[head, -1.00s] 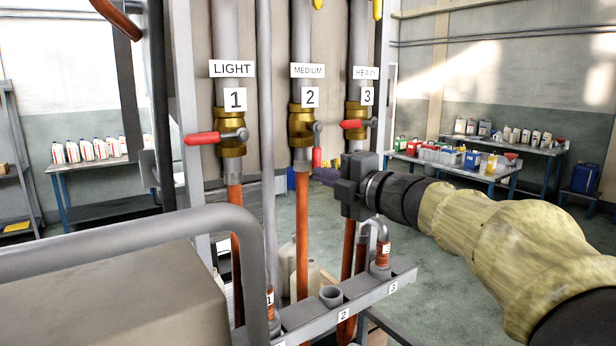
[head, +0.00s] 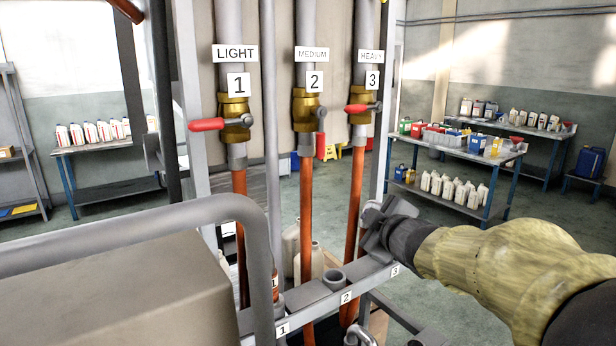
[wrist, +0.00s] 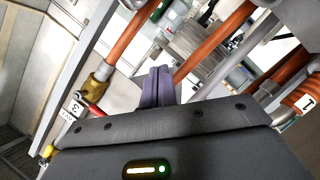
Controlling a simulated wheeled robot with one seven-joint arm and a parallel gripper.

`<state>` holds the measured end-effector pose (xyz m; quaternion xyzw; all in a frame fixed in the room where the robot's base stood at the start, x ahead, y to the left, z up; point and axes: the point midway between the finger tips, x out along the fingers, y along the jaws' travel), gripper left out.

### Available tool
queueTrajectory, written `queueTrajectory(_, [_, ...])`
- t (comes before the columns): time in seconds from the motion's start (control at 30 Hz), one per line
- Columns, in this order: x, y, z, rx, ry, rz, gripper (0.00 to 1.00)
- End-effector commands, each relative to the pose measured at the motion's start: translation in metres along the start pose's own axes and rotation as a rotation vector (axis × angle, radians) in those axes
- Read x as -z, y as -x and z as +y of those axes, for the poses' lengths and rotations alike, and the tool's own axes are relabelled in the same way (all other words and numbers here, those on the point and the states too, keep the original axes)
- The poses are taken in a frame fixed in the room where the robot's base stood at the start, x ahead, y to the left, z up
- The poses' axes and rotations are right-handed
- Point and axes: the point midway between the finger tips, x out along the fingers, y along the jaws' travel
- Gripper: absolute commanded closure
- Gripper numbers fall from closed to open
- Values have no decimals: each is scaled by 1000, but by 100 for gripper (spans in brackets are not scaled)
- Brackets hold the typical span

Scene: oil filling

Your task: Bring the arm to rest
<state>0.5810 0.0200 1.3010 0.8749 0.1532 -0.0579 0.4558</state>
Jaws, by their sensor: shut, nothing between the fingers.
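My gripper (head: 374,218) is low on the right side of the head view, in front of the right end of the grey rack (head: 308,297), near its label 3. I cannot tell whether it touches the rack. In the wrist view its two dark fingers (wrist: 158,87) are together with nothing between them. My arm reaches in from the right. Valve 1 (head: 234,117) and valve 3 (head: 360,108) have red handles pointing left.
A grey railing (head: 200,212) and box stand at front left. Pale canisters (head: 312,258) stand behind the pipes. A table with containers (head: 470,150) is at back right, with open floor before it.

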Motion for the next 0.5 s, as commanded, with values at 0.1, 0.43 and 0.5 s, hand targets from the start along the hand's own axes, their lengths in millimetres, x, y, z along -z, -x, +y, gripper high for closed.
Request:
queueTrajectory(0.1, [-51, 13, -46, 72, -243, -229, 100])
queueTrajectory(0.43, [-139, 112, -196, 278, -802, -854, 100])
queueTrajectory(0.5, [-144, 136, -220, 314, -889, -961, 100])
